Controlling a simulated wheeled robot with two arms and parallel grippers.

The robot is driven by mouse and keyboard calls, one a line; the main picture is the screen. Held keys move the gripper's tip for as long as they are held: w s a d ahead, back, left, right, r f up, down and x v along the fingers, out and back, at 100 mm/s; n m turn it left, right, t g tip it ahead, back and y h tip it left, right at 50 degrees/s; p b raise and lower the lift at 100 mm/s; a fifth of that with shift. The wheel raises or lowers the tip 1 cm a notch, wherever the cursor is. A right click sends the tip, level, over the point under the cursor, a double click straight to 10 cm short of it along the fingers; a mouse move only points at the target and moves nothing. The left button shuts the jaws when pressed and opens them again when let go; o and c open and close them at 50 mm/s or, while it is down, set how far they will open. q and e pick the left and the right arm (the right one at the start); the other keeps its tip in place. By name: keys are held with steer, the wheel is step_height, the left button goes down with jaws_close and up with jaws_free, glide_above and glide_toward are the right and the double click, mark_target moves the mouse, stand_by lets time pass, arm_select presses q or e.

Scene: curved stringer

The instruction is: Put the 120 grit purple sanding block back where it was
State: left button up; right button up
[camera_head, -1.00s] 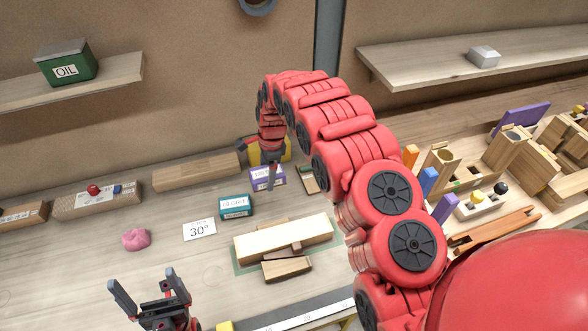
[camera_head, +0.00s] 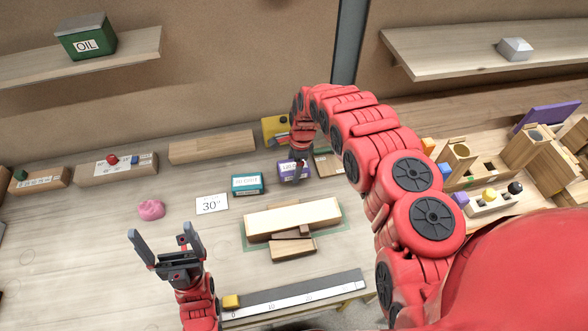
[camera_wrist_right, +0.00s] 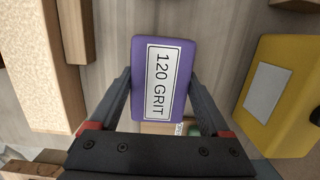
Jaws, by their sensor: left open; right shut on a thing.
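The purple sanding block (camera_head: 293,170) is at the back of the bench, partly hidden by my right gripper (camera_head: 298,176) in the head view. In the right wrist view the purple block (camera_wrist_right: 188,60) shows its white "120 GRIT" label, and the right gripper's (camera_wrist_right: 162,100) two fingers are shut on its sides. I cannot tell whether the block touches the bench. My left gripper (camera_head: 165,245) is open and empty, above the front left of the bench.
A teal block (camera_head: 247,183) is left of the purple one, and a yellow block (camera_head: 275,130) is behind it. A pale beam (camera_head: 293,218) lies in front, near a 30° card (camera_head: 212,204). Wooden blocks and fixtures crowd the right. A ruler (camera_head: 295,296) lies along the front edge.

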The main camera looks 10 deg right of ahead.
steer(key=shift+f, duration=0.45)
steer(key=shift+f+p, duration=0.35)
steer(key=shift+f, duration=0.4)
steer(key=shift+d, duration=0.1)
steer(key=shift+f, duration=0.1)
steer(key=shift+f+b, duration=0.15)
steer(key=shift+b, duration=0.15)
steer(key=o, duration=1.1)
steer(key=shift+o, duration=0.2)
